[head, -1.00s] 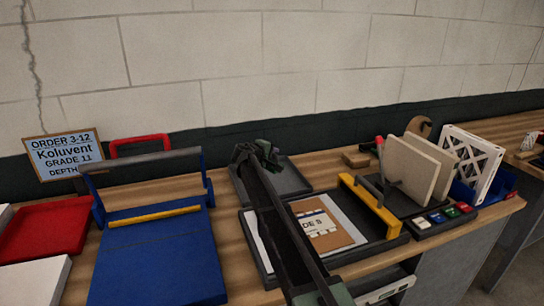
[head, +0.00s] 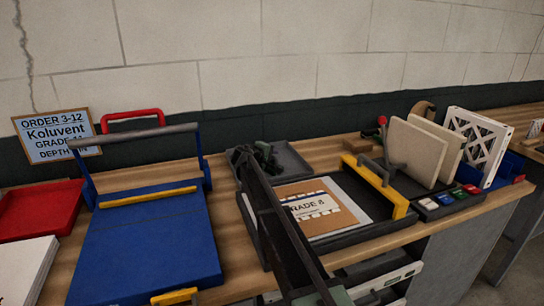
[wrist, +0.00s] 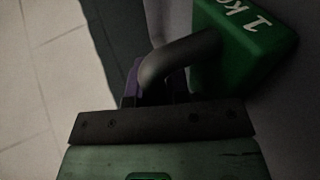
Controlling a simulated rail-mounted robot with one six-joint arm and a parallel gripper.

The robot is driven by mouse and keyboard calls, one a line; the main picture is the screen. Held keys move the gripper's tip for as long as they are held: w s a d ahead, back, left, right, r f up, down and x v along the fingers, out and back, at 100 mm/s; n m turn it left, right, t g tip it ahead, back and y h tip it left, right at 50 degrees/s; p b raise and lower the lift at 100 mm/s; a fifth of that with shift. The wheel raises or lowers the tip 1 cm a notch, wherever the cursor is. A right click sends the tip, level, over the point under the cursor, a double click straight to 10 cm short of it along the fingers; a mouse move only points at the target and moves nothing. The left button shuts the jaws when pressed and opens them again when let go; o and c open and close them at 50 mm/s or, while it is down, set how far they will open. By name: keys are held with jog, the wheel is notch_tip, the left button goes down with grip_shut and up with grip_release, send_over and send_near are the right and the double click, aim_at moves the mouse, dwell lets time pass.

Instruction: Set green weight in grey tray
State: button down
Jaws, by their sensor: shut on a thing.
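The green weight (wrist: 250,45) has white "1 kg" lettering and a dark grey curved handle. It fills the upper right of the wrist view. My gripper (wrist: 150,90) is shut on this handle; a purple part shows beside it. In the head view my gripper (head: 262,158) is over or at the grey tray (head: 298,168) by the back wall. The weight cannot be made out clearly there, and my arm hides part of the tray. I cannot tell whether the weight touches the tray floor.
A blue press-like frame (head: 145,250) with a grey bar stands left. A dark tray (head: 355,232) with a "GRADE 8" boxed filter (head: 318,218) and yellow bar (head: 385,190) lies in front. Upright beige panels (head: 412,150) and a white lattice (head: 475,140) stand right.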

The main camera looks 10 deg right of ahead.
jog(key=c, duration=1.1)
grip_release()
jog(key=shift+r, duration=0.1)
jog(key=shift+s+a+r+p, duration=0.15)
jog(key=shift+s+r+p, duration=0.05)
jog(key=shift+p, duration=0.2)
jog(key=p+v, duration=0.3)
jog(key=v, duration=0.8)
jog(key=shift+a+p, duration=0.2)
jog(key=shift+p, duration=0.15)
jog(key=shift+s, duration=0.1)
